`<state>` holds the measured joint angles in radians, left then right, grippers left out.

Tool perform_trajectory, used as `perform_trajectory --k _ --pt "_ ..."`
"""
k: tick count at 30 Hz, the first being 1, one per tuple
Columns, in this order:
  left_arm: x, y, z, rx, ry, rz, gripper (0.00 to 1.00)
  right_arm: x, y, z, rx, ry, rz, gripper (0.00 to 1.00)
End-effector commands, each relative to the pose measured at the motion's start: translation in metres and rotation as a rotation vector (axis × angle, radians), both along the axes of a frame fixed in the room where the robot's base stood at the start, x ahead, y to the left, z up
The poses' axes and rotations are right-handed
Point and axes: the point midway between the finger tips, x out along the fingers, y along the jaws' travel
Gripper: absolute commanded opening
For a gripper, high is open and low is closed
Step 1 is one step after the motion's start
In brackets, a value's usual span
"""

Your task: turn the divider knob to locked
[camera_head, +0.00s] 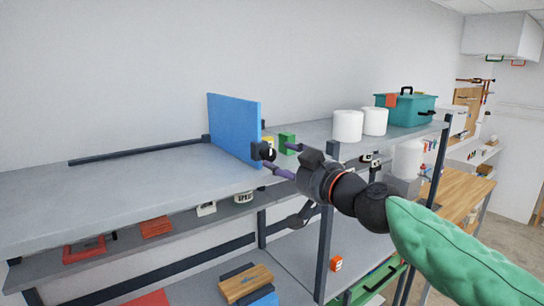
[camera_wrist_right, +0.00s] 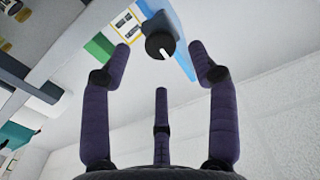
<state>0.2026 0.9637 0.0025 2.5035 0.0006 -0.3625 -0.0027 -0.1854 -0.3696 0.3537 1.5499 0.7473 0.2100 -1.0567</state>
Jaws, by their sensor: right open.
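The blue divider panel (camera_head: 233,128) stands upright on the top shelf, and a strip of it shows in the wrist view (camera_wrist_right: 181,58). The round black knob (camera_head: 267,151) is at its front end. In the wrist view the knob (camera_wrist_right: 158,47) carries a white mark, slanted slightly from upright. My right gripper (camera_head: 281,158) is open, its purple fingers reaching toward the knob. In the wrist view the knob appears between the two outer fingertips, with a gap on each side. I cannot tell whether the fingertips reach its depth. My left gripper is not in view.
A green block (camera_head: 287,139) sits on the shelf just right of the divider. White rolls (camera_head: 347,125) and a teal bin (camera_head: 410,107) stand farther right. The shelf top left of the divider (camera_head: 120,182) is clear. A dark shelf post (camera_head: 323,250) stands below my right arm.

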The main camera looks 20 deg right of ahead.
Motion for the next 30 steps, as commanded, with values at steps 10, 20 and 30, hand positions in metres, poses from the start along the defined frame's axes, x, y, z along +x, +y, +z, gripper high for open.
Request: perform_trajectory --k 10,20,30 --pt "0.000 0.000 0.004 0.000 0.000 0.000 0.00 0.041 0.015 0.000 0.000 0.000 0.001 0.60" --pt "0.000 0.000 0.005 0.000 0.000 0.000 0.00 0.047 0.017 0.000 0.000 -0.001 0.000 0.60" --pt "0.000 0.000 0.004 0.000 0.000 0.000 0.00 0.047 0.017 0.000 0.000 0.000 0.000 0.04"
